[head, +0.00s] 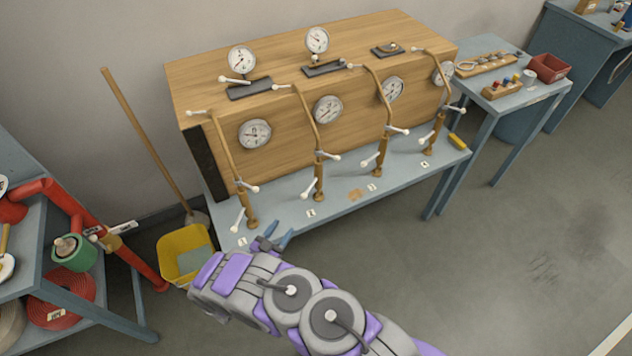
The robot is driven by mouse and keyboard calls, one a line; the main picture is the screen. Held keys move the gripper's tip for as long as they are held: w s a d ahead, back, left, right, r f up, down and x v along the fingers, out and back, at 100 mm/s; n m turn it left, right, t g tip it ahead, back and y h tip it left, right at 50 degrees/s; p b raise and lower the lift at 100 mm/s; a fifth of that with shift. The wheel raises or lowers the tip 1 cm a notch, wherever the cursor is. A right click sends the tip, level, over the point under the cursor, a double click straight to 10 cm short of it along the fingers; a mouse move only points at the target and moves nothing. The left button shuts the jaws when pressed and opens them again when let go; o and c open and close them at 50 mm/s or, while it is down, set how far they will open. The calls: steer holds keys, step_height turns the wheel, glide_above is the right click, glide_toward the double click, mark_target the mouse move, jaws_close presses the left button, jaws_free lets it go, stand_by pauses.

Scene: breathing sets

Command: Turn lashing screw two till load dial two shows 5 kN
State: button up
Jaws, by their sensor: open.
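Several brown lashing screws with white-ended cross handles stand along the front of a wooden case (290,90). The second from the left (319,182) stands upright, with white handles at its middle and foot. Round white dials sit on the case front; the second from the left (328,109) is behind that screw's upper rod. The number tags, such as the one near the second screw (310,213), and the dial readings are too small to read. My gripper (281,233) is open and empty at the bench's front edge, below and left of the second screw, apart from it.
The leftmost screw (250,210) is closest to my gripper. Two more dials (242,60) stand on the case top. The floor at right is clear.

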steer(key=b, duration=0.3)
glide_toward(306, 192)
steer(key=d+x, duration=0.1)
steer(key=x, duration=0.5)
steer(key=w, duration=0.1)
steer(key=w+f+b, duration=0.1)
steer(key=shift+w+a, duration=0.1)
steer(key=shift+w, duration=0.6)
steer(key=shift+w+d+r, duration=0.1)
steer(key=shift+d+r, duration=0.1)
steer(key=shift+d, duration=0.4)
steer(key=shift+c, duration=0.3)
steer(key=shift+a+f, duration=0.1)
steer(key=shift+a, duration=0.3)
steer(key=c, duration=0.6)
jaws_close()
steer(key=shift+d, duration=0.15)
